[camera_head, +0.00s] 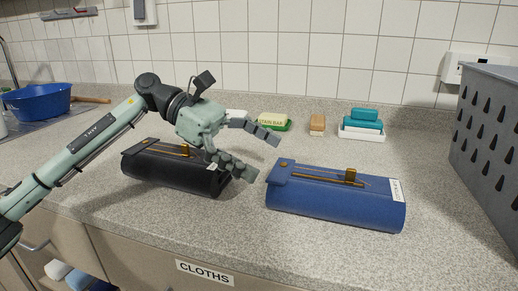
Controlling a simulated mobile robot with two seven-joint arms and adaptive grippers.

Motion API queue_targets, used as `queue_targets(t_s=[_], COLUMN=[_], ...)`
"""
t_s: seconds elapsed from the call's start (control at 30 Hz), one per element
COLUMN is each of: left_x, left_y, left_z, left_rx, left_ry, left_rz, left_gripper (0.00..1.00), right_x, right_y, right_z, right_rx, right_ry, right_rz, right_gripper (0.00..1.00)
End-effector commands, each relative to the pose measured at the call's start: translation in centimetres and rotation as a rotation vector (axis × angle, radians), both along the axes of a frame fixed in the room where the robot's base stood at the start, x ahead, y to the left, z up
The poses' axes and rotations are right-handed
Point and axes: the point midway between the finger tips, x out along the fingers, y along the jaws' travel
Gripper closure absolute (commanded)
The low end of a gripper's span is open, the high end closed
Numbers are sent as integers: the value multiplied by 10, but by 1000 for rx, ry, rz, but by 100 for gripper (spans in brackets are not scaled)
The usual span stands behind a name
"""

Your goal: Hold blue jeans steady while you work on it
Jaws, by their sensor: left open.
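The blue jeans (335,208) lie folded into a long bundle on the grey counter, right of the middle. A brass button and a zip with a gold pull show on top, and a white tag is at the right end. My left gripper (264,157) is open and empty, with its fingers pointing right. It is above and left of the jeans' left end, and I see no contact with them. My right gripper is not in view.
A similar black folded bundle (165,175) lies under my left arm. A soap bar (271,121), a brush (317,124) and teal sponges (363,121) sit behind. The counter (430,190) right of the jeans is clear.

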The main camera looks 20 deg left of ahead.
Motion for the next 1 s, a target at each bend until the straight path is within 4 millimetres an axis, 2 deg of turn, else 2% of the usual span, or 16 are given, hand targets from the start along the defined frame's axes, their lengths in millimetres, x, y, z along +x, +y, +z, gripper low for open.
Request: queue_targets(t_s=[0.3, 0.5, 0.7, 1.0], left_x=[-2, -3, -3, -3], left_y=[-55, -84, -98, -101], left_z=[-22, -34, -40, -41], left_rx=[-4, -4, -4, -4], left_ry=[0, 0, 1, 1], left_rz=[-3, 0, 3, 3], left_gripper=[0, 0, 0, 0], right_x=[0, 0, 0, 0], right_y=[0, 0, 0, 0], right_z=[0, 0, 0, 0], right_rx=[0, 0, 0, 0], right_ry=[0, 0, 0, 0], right_rz=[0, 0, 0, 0], right_gripper=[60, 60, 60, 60])
